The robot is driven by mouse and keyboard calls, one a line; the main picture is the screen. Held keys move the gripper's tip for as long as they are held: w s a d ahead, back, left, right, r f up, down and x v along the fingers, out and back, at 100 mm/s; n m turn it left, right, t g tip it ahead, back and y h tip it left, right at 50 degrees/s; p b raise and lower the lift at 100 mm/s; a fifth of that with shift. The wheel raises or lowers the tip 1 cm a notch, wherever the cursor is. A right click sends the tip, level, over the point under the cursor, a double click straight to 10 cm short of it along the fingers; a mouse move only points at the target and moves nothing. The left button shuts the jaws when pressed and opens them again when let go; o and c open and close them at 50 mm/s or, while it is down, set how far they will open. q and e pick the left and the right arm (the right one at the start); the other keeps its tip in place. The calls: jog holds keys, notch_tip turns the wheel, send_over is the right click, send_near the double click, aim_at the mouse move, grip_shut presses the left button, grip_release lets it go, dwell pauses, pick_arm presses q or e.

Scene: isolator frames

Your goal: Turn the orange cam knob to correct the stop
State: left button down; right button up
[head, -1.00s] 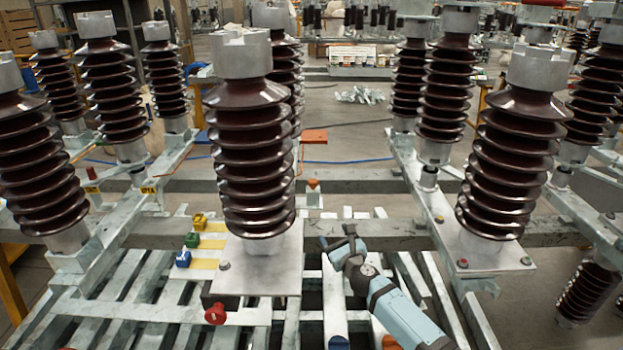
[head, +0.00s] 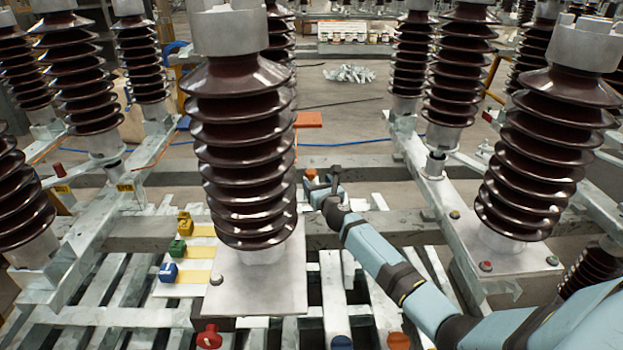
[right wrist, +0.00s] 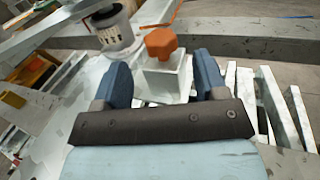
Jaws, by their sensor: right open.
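An orange cam knob (head: 311,173) sits on a small pale block behind the central brown insulator's base plate. In the right wrist view, the orange cam knob (right wrist: 160,42) stands on top of a square grey post, just beyond the gripper. My right gripper (head: 325,187) is right beside the knob in the head view. In the right wrist view, my right gripper (right wrist: 162,63) is open, with its two blue fingers spread either side of the post and nothing held. The knob looks ahead of the fingertips; I see no contact. My left gripper is not in view.
Tall ribbed insulators (head: 245,150) crowd both sides. Yellow, green and blue knobs (head: 168,271) stand left of the central plate. Red (head: 209,337), blue (head: 341,342) and another orange knob (head: 398,340) are at the front. Slatted metal beams lie below my arm.

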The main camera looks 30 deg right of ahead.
aim_at(313, 176)
jog(key=b+x, duration=0.1)
jog(key=x, duration=0.4)
jog(key=shift+b, duration=0.35)
jog(key=shift+w, duration=0.25)
jog(key=c, duration=0.9)
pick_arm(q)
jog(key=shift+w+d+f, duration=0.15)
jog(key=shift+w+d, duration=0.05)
pick_arm(e)
jog(key=shift+d+r, duration=0.1)
jog(key=shift+n+y, duration=0.4)
jog(key=shift+y, duration=0.2)
